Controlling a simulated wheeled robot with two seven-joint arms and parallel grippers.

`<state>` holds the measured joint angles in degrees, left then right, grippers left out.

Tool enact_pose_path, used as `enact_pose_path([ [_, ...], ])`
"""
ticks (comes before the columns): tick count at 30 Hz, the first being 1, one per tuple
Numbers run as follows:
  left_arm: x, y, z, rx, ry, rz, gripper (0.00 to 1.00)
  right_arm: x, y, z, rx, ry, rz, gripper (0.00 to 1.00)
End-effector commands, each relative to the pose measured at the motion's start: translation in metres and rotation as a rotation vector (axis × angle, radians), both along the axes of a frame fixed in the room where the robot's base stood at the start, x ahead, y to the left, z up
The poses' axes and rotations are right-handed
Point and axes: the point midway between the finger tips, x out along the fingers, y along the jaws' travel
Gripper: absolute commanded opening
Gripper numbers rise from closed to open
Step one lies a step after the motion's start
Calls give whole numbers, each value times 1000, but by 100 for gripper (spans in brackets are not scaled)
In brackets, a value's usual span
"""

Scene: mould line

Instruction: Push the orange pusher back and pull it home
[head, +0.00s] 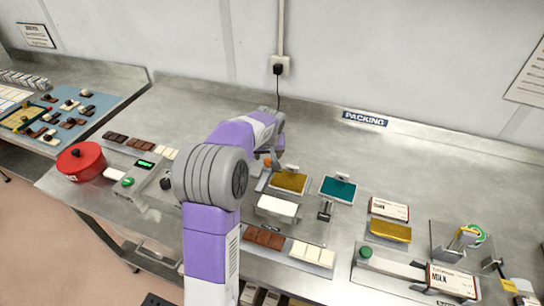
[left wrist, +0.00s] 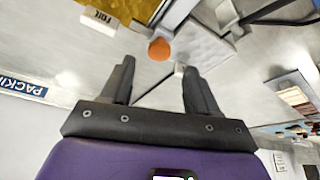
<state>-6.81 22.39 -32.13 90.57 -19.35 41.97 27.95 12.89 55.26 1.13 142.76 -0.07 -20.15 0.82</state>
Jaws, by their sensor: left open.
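The orange pusher shows as a round orange knob (left wrist: 159,48) in the left wrist view, with a grey metal bar behind it. In the head view only a bit of orange (head: 273,162) shows beside the gold foil stack (head: 289,182); my left arm covers much of that area. My left gripper (left wrist: 155,66) is open and empty. Its two dark fingers point toward the knob, which appears just beyond the fingertips and between them. I cannot tell whether they touch it. My right gripper is not in view.
A teal stack (head: 338,189) stands right of the foil, and a white block (head: 277,207) in front. Chocolate bars (head: 264,237) lie nearer the front edge. A red pot (head: 81,161) is at the left. The steel bench behind, near the packing sign (head: 365,118), is clear.

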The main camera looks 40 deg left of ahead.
Motion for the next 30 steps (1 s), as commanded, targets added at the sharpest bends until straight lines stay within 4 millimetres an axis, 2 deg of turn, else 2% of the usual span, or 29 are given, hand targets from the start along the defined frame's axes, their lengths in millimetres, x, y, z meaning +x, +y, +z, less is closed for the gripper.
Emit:
enact_pose_path([
  [3,6,6,-22,0,4,2,60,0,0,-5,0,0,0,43],
  [9,13,11,-42,-1,1,1,60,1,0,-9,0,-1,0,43],
  [20,15,12,-46,0,-1,0,60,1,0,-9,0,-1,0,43],
  [30,15,12,-46,-1,-1,0,8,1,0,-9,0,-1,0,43],
])
